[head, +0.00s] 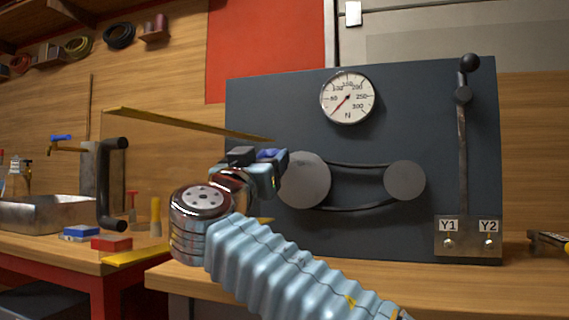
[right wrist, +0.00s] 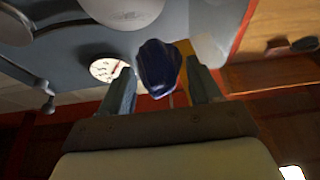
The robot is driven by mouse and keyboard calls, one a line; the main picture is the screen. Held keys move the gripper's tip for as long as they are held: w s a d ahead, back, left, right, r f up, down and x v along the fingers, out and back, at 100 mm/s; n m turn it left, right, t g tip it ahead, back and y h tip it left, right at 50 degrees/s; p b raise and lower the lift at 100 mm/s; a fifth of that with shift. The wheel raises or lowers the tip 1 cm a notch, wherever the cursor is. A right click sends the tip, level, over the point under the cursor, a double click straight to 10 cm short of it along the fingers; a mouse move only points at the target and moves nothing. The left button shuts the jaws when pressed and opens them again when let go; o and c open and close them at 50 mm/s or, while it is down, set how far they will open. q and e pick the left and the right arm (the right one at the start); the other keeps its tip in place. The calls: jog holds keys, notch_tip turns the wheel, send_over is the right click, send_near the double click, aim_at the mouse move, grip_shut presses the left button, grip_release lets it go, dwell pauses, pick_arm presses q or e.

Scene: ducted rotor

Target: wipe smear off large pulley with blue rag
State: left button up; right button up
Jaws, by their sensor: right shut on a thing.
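The large pulley (head: 305,181) is a plain grey disc on the dark upright panel. I cannot make out a smear on it. My right gripper (head: 268,168) is just left of this pulley, shut on the blue rag (head: 271,154), which is mostly hidden by the fingers. In the right wrist view the dark blue rag (right wrist: 156,70) is bunched between the two fingers, and the large pulley (right wrist: 122,8) is a pale disc at the top edge. I cannot tell whether the rag touches the pulley. My left gripper is not in view.
A belt joins the large pulley to a small pulley (head: 405,180). A dial gauge (head: 347,97) is above; a lever (head: 463,140) stands at the panel's right. A long yellow strip (head: 180,122) spans left of the panel. A metal tray (head: 45,214) and small blocks sit left.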

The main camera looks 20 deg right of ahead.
jog(key=shift+w+d, duration=0.15)
jog(key=shift+w, duration=0.05)
jog(key=w+d+p, duration=0.1)
jog(key=w+d, duration=0.2)
jog(key=w, duration=0.2)
jog(key=shift+w+d, duration=0.2)
jog(key=shift+d, duration=0.1)
jog(key=shift+w+d+p, duration=0.45)
jog(key=shift+w+d, duration=0.15)
jog(key=shift+w, duration=0.25)
dwell(0.7)
jog(key=shift+f, duration=0.1)
jog(key=shift+s+d+f+b, duration=0.1)
jog(key=shift+s+d+b, duration=0.85)
jog(key=shift+d+b, duration=0.3)
jog(key=shift+s+d, duration=0.25)
jog(key=shift+d, duration=0.1)
